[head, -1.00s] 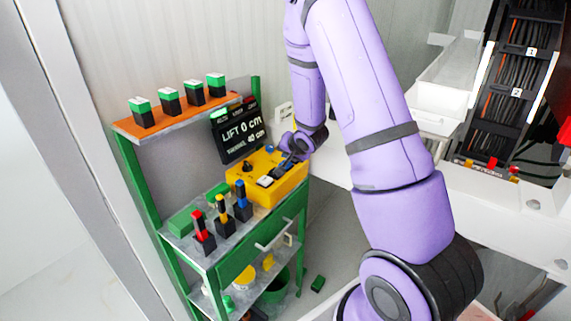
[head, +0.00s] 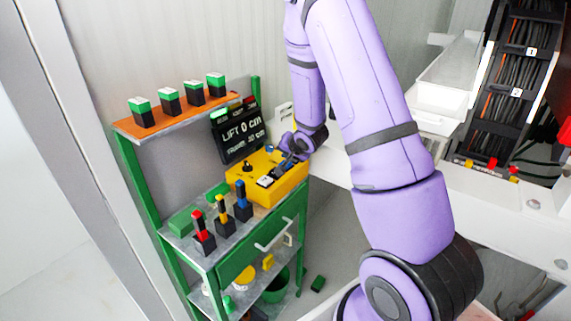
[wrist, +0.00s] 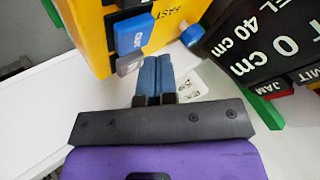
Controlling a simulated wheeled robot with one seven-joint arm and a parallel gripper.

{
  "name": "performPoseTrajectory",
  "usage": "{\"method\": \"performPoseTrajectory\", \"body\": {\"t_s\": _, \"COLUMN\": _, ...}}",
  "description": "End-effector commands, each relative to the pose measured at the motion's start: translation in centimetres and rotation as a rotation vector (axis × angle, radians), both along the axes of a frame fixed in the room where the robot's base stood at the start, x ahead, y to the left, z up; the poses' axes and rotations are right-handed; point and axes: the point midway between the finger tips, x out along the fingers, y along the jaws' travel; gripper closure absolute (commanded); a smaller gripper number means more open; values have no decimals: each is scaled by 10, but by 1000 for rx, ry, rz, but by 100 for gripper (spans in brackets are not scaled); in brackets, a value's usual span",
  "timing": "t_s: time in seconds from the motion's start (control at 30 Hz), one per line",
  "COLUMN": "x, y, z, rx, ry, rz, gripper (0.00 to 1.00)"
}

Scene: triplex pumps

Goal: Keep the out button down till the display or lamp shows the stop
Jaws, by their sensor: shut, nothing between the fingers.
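A yellow control box (head: 285,190) stands on the green bench. In the wrist view the box (wrist: 90,30) carries a blue button (wrist: 133,35) and a grey button (wrist: 130,64). I cannot read with certainty which is the out button. My gripper (wrist: 155,62) is shut, with nothing between its blue fingers. Its tips are close beside the two buttons; contact cannot be told. In the head view my gripper (head: 286,160) reaches over the box's right part. The black display (head: 238,132) reads LIFT 0 cm; in the wrist view the display (wrist: 260,40) also shows 40 cm.
Lamp blocks marked JAM (wrist: 265,112) and LIMIT sit along the display; whether they are lit is unclear. Several green-topped blocks (head: 142,112) line the upper shelf. A white machine frame (head: 480,205) is at right.

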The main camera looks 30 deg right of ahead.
Motion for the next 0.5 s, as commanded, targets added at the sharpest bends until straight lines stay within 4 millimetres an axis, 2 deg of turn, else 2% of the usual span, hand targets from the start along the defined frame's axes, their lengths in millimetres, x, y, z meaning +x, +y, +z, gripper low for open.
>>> {"method": "performPoseTrajectory", "body": {"t_s": 0.5, "x": 0, "y": 0, "z": -8, "rx": 0, "ry": 0, "rz": 0, "gripper": 100}}
